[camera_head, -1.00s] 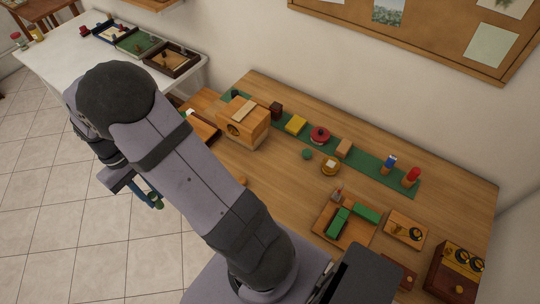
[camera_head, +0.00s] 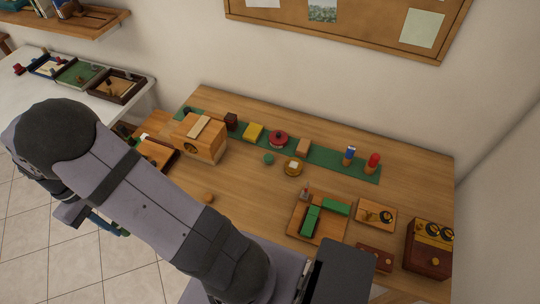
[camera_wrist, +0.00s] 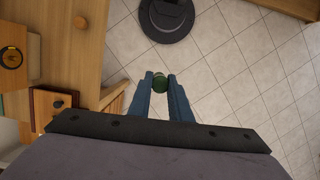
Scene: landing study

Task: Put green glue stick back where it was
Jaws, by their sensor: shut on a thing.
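My gripper (camera_wrist: 160,78) is shut on a small round green thing (camera_wrist: 159,84), seen end-on between the blue fingertips in the wrist view; it looks like the green glue stick. It is held over the tiled floor, off the table. In the head view my gripper (camera_head: 105,224) hangs at the lower left, partly behind my arm, and the held thing is hard to make out. A blue-topped stick (camera_head: 349,155) and a red-topped stick (camera_head: 373,161) stand upright at the right end of the green strip (camera_head: 325,160) on the wooden table.
A white table (camera_head: 50,104) with several trays stands left. Bare table lies mid-front.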

